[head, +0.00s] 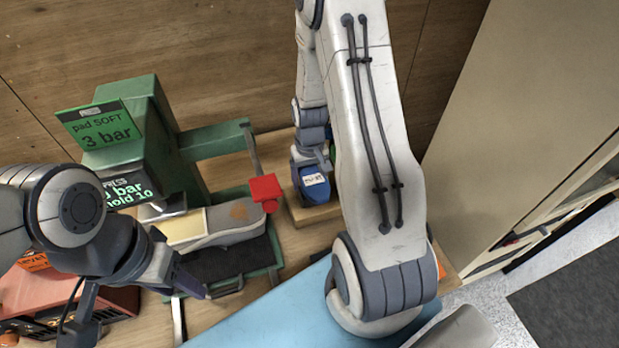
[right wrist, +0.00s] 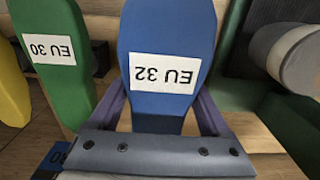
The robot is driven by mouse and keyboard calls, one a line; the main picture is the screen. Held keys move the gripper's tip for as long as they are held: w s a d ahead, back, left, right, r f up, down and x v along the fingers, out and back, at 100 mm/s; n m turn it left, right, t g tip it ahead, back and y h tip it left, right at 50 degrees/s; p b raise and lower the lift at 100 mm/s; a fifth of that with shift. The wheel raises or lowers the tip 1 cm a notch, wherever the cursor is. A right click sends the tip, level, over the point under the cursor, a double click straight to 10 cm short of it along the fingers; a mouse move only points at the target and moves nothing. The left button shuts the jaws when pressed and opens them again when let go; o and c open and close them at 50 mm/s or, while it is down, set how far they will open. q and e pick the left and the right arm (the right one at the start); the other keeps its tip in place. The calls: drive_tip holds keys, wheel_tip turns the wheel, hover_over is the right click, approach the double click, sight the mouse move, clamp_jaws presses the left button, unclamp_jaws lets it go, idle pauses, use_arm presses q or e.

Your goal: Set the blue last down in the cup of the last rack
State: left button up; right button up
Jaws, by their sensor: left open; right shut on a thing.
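The blue last (head: 316,188) is in the grip of my right gripper (head: 312,162), which comes down behind my large arm link in the head view. In the right wrist view the blue last (right wrist: 168,45) carries a white "EU 32" label and sits between the two fingers (right wrist: 162,112). Below it in the head view is a wooden base (head: 301,213), seemingly of the last rack. The cup under the blue last is hidden, so I cannot tell whether they touch. My left gripper (head: 140,298) is open and empty at the lower left.
A green last (right wrist: 58,60) marked "EU 30" stands close beside the blue one, with a yellow last (right wrist: 12,85) beyond.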

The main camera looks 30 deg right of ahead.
sight(310, 171)
drive_tip(key=shift+f+b, duration=1.35)
drive_tip(key=shift+f, duration=0.55)
drive_tip(key=o, duration=1.1)
drive_tip(key=shift+r, duration=0.1)
wheel_tip(310, 171, up, 10)
drive_tip(key=shift+r+b, duration=0.2)
drive_tip(key=shift+b, duration=0.45)
drive_tip(key=shift+s, duration=0.1)
